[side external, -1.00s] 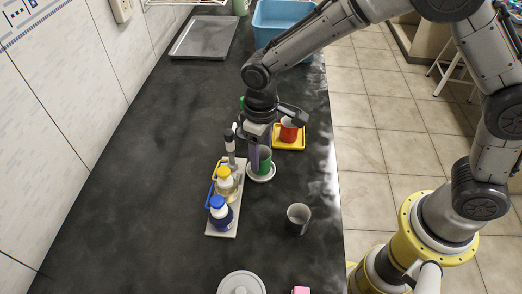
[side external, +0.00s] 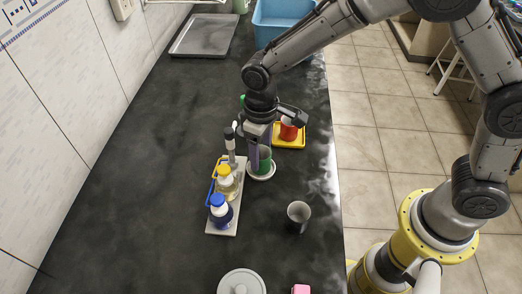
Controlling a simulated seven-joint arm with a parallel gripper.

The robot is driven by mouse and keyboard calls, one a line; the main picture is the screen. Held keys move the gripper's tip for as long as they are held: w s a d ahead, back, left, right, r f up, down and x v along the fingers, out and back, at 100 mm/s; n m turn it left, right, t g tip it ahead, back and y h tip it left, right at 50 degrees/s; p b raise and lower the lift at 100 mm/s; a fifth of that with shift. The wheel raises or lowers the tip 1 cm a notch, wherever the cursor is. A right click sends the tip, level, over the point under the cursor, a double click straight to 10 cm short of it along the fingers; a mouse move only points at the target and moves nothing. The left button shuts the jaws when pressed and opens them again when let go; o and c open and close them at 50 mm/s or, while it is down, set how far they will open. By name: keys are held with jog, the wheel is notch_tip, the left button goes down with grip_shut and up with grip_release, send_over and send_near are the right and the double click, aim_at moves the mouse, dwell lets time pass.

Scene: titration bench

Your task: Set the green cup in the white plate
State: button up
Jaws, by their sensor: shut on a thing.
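The green cup (side external: 265,155) stands upright at the white plate (side external: 262,177), a small round dish on the dark bench. The cup appears to be inside the plate's rim, though I cannot tell whether its base touches the plate. My gripper (side external: 258,160) points down at the cup and is shut on its left side. The far finger and part of the cup are hidden by the near finger and the gripper body.
A red cup (side external: 288,130) sits on a yellow tray (side external: 290,143) just behind. A rack (side external: 224,217) with blue-capped and yellow-capped bottles stands close on the left. A dark grey cup (side external: 298,216) stands in front right. The bench's left side is clear.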

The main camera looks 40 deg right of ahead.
jog(key=shift+f, duration=0.2)
jog(key=o, duration=1.1)
jog(key=shift+o, duration=0.3)
jog(key=shift+r, duration=0.1)
jog(key=shift+r, duration=2.9)
